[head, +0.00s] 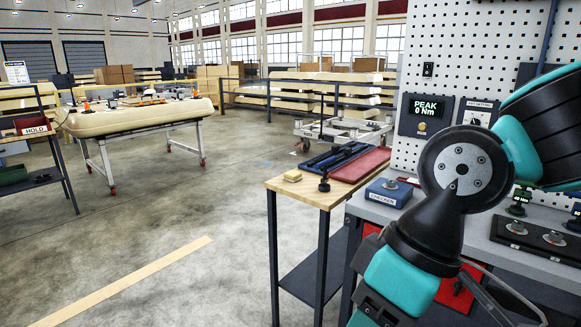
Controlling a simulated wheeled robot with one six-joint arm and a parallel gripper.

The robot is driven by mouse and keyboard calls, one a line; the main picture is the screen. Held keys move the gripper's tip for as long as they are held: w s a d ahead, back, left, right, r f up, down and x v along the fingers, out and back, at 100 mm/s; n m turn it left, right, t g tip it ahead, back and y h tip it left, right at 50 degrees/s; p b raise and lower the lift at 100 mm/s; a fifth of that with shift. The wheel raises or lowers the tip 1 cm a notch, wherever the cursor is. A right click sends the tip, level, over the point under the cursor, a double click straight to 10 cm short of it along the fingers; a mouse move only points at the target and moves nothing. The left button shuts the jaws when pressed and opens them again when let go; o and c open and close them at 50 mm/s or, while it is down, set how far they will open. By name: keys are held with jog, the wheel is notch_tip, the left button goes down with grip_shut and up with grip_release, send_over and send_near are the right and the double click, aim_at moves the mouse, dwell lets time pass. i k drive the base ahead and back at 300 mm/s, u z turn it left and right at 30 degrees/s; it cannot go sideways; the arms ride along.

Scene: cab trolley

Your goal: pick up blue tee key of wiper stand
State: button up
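No tee key can be made out for certain. At the right edge, a small blue piece (576,209) stands on the grey bench, cut off by the frame. A dark green knobbed piece (518,202) stands to its left. I cannot tell whether either belongs to a wiper stand. My teal and black arm crosses the right side and hides part of the bench. My gripper is not in view.
The grey bench (478,232) holds a blue checker box (388,192) and a black tray (528,236) with round metal parts. A wooden side table (300,192) carries blue and red trays. A white pegboard rises behind. Open concrete floor lies left.

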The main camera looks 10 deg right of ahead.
aim_at(324, 186)
jog(key=u, duration=0.15)
jog(key=i, duration=1.15)
jog(key=z, duration=0.4)
jog(key=i, duration=0.8)
jog(key=z, duration=0.35)
